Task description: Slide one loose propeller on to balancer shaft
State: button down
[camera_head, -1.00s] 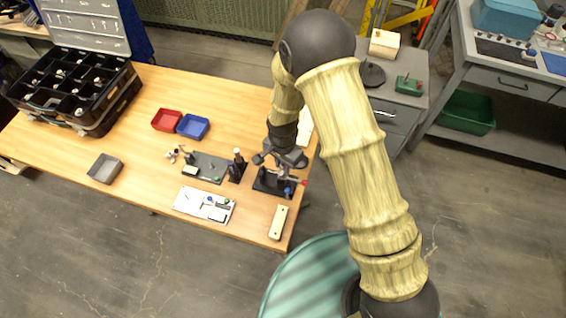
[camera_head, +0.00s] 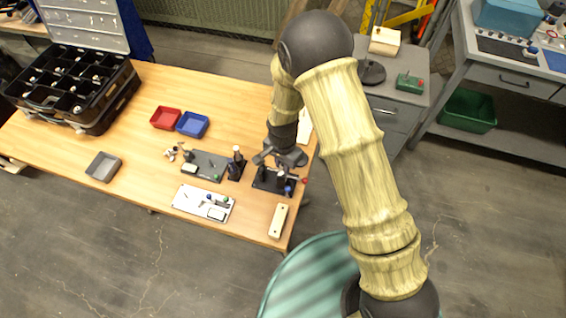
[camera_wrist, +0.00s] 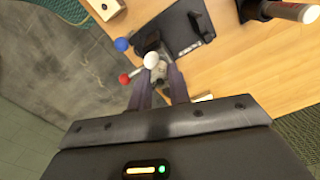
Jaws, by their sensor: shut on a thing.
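The balancer (camera_head: 268,184) is a dark stand near the table's right end, with a blue knob and a red knob. Its dark base also shows in the wrist view (camera_wrist: 187,24). My gripper (camera_head: 276,161) is just above it. In the wrist view my fingers (camera_wrist: 159,88) are shut on a small pale grey piece that looks like a propeller (camera_wrist: 159,72). A white round end sits just beyond it, and a short rod with a red ball lies to its left. I cannot tell whether the piece is around the shaft. Loose propellers (camera_head: 171,154) lie left of the dark tray.
A dark tray (camera_head: 205,166) and a black upright device (camera_head: 237,163) stand left of the balancer. A white board (camera_head: 186,198) and a pale block (camera_head: 278,220) lie near the front edge. Red (camera_head: 165,118) and blue (camera_head: 192,125) bins stand behind.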

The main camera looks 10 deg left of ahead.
jog(key=shift+f+b, duration=0.35)
jog(key=shift+f, duration=0.2)
jog(key=c, duration=1.2)
grip_release()
jog(key=shift+c, duration=0.2)
jog(key=shift+r, duration=0.1)
notch_tip(320, 180, up, 17)
jog(key=b, duration=0.2)
jog(key=shift+r, duration=0.15)
notch_tip(320, 180, up, 4)
jog(key=p, duration=0.3)
